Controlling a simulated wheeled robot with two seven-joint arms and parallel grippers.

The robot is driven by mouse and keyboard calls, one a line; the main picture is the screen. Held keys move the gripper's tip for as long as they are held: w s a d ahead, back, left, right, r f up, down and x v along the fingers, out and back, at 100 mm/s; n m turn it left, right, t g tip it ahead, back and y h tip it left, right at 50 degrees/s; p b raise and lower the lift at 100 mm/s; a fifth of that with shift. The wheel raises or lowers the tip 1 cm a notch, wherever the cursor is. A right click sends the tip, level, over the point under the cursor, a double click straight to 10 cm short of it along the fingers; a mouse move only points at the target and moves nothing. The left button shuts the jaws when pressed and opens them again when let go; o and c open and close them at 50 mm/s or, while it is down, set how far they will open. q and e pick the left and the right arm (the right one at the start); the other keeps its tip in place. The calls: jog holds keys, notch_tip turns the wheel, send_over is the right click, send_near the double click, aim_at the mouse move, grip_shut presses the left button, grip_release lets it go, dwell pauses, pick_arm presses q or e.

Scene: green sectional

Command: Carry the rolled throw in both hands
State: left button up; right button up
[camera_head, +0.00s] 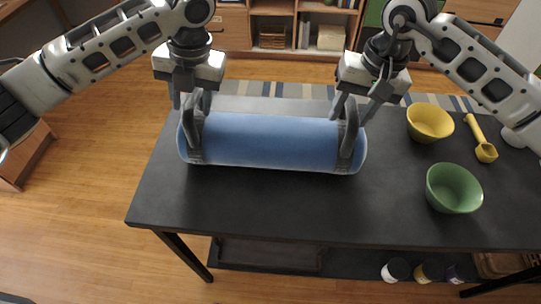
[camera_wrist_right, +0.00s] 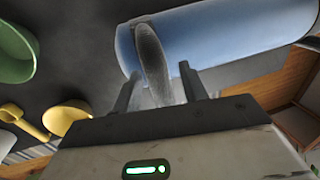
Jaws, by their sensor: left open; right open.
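The rolled throw (camera_head: 270,142) is a blue cylinder with a grey strap loop near each end. It lies lengthwise across the dark table (camera_head: 300,205). My left gripper (camera_head: 193,103) is open at the left strap loop (camera_head: 194,135). My right gripper (camera_head: 352,108) is open at the right strap loop (camera_head: 349,140). In the right wrist view the throw (camera_wrist_right: 225,38) is beyond the fingers (camera_wrist_right: 160,90), and the grey loop (camera_wrist_right: 150,55) stands between the two fingers. Whether the left loop is between the left fingers is hard to tell.
A yellow bowl (camera_head: 429,122), a yellow scoop (camera_head: 484,148) and a green bowl (camera_head: 453,188) stand on the right of the table. The table's front left is clear. Jars (camera_head: 396,270) sit on the lower shelf. A bookcase (camera_head: 300,30) stands behind.

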jog(key=shift+r, duration=0.1)
pick_arm(q)
notch_tip(320, 180, up, 12)
jog(key=d, duration=0.2)
jog(key=shift+d+f, duration=0.15)
jog(key=shift+f, duration=0.05)
pick_arm(e)
notch_tip(320, 180, up, 12)
jog(key=d, duration=0.2)
jog(key=shift+d, duration=0.2)
jog(key=shift+f, duration=0.25)
